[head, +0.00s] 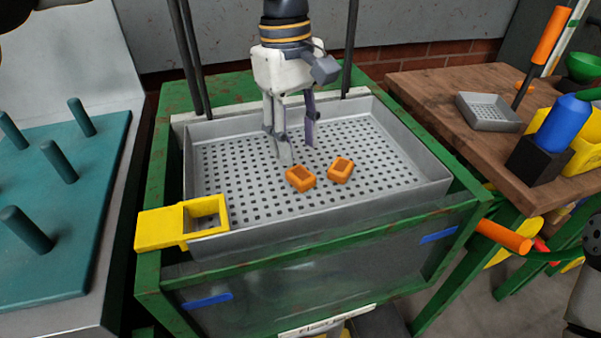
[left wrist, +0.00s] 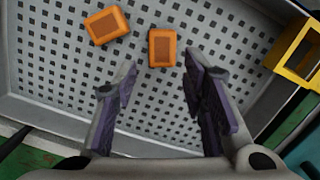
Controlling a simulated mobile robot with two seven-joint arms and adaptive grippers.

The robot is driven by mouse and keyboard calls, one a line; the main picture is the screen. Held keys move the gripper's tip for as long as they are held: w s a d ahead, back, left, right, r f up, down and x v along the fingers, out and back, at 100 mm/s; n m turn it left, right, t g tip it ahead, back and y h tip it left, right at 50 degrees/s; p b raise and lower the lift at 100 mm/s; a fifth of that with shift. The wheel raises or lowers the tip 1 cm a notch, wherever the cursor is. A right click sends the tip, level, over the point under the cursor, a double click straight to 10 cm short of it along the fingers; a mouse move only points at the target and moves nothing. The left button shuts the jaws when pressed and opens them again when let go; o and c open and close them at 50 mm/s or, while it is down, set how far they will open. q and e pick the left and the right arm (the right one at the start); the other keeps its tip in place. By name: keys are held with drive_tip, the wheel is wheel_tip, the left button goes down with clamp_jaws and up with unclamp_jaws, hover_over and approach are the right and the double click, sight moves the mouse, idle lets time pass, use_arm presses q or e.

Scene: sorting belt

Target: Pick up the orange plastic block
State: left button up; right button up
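Two orange plastic blocks, each with a recessed top, lie in the perforated grey tray (head: 400,165). One orange block (head: 300,179) is left of the other orange block (head: 340,170), with a small gap between them. In the left wrist view the first block (left wrist: 162,47) lies just beyond the space between my fingertips, and the second (left wrist: 106,25) lies farther left. My left gripper (head: 297,150) points down over the tray, behind the blocks in the head view. Its fingers (left wrist: 161,66) are apart with nothing between them.
A yellow bracket (head: 160,228) with a square opening sits on the tray's front-left corner. The tray walls and green frame (head: 340,249) surround the blocks. A teal pegged board (head: 75,210) stands left. A wooden table (head: 445,95) with a small tray and tools stands right.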

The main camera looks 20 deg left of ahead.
sight(301, 173)
use_arm(q)
drive_tip(key=f, duration=0.3)
drive_tip(key=s+d+f, duration=0.1)
drive_tip(key=shift+f, duration=0.65)
drive_tip(key=c, duration=0.9)
drive_tip(key=shift+r, duration=0.1)
